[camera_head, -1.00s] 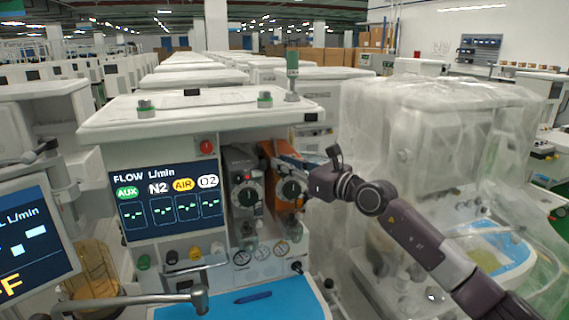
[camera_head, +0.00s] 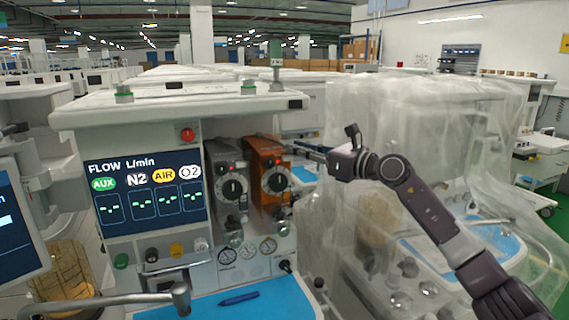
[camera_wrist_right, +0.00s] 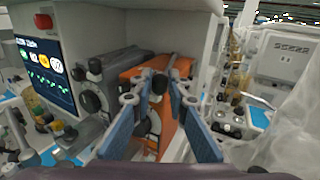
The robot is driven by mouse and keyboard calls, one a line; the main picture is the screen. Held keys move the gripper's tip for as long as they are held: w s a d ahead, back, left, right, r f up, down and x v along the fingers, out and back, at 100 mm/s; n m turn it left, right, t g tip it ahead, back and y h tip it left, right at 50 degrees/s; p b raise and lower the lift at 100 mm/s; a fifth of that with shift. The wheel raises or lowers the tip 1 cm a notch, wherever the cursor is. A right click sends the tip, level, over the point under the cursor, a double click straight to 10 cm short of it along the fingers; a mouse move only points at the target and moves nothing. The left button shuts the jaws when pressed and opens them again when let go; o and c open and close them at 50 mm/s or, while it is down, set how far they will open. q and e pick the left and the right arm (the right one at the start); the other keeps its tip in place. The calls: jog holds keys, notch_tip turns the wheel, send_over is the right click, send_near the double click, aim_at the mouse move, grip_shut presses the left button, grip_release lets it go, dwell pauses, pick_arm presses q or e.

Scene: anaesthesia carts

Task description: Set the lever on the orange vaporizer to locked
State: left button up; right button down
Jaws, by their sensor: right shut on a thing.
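The orange vaporizer (camera_head: 269,165) stands at the right of the cart's front, beside a grey vaporizer (camera_head: 228,180). It has a black dial with a white centre. In the head view my right gripper (camera_head: 306,151) is at its upper right side. In the right wrist view the orange body (camera_wrist_right: 150,68) lies behind the blue-padded fingers of the gripper (camera_wrist_right: 160,88). A small dark lever (camera_wrist_right: 160,83) sits between these fingers, which are shut on it. The fingers partly hide the dial and lever. My left gripper is out of view.
The flow screen (camera_head: 147,187) is left of the vaporizers. A blue work surface (camera_head: 215,303) with a dark blue pen (camera_head: 239,298) lies below. A plastic-draped cart (camera_head: 420,120) stands close on the right, behind my right arm.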

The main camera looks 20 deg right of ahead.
jog(key=shift+d+r, duration=0.2)
jog(key=shift+d, duration=0.05)
jog(key=c, duration=2)
grip_release()
jog(key=shift+w, duration=0.1)
jog(key=shift+o, duration=0.8)
jog(key=shift+w+f, duration=0.1)
jog(key=shift+f, duration=0.1)
jog(key=v, duration=1.2)
